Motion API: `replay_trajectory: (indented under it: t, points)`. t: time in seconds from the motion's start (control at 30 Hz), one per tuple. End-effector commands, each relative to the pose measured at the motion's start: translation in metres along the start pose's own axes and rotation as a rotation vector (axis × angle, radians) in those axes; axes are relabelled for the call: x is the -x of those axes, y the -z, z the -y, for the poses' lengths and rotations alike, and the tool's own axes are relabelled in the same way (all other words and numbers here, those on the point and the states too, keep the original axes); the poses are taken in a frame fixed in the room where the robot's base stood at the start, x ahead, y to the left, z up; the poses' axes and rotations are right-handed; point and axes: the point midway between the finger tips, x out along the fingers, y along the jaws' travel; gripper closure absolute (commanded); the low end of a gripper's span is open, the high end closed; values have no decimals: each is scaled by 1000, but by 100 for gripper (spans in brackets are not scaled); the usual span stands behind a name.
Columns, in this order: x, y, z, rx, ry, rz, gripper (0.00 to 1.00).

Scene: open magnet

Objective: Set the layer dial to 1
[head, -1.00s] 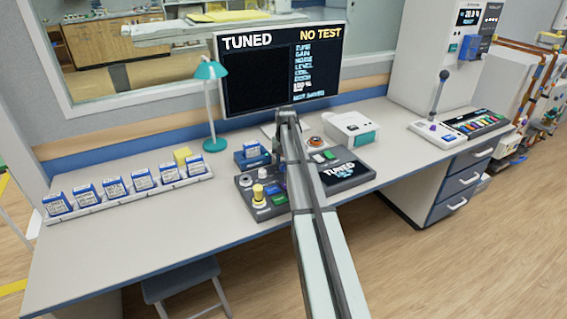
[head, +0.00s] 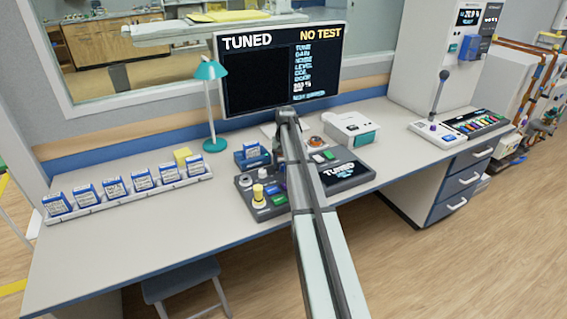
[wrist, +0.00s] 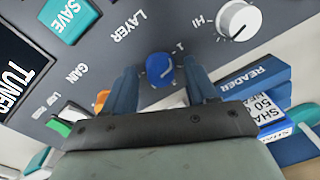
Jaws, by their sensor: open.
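The layer dial (wrist: 160,66) is a small blue knob on the dark console panel, beside the printed word LAYER in the wrist view. A "1" mark (wrist: 179,46) is printed near its edge. I cannot tell for certain where its pointer sits. My gripper (wrist: 160,88) is open, with one blue-grey finger on each side of the dial. I cannot tell whether the fingers touch it. In the head view my gripper (head: 281,158) is over the middle of the console (head: 262,206), and my arm hides the dial.
A white HI knob (wrist: 239,19), a teal SAVE button (wrist: 69,17) and a blue card reader (wrist: 255,82) are close to the dial. The console's TUNED display (head: 340,171) is right of my arm. A rack of blue cartridges (head: 130,196) stands left.

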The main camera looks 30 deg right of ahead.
Motion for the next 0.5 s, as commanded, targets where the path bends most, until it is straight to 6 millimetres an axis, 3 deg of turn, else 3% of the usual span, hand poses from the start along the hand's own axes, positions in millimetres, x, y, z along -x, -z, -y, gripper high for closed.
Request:
replay_trajectory:
  t: [0.27,0.5]
  points:
    - [21,1,0,0,0,-2,43]
    - [67,1,0,0,0,-3,43]
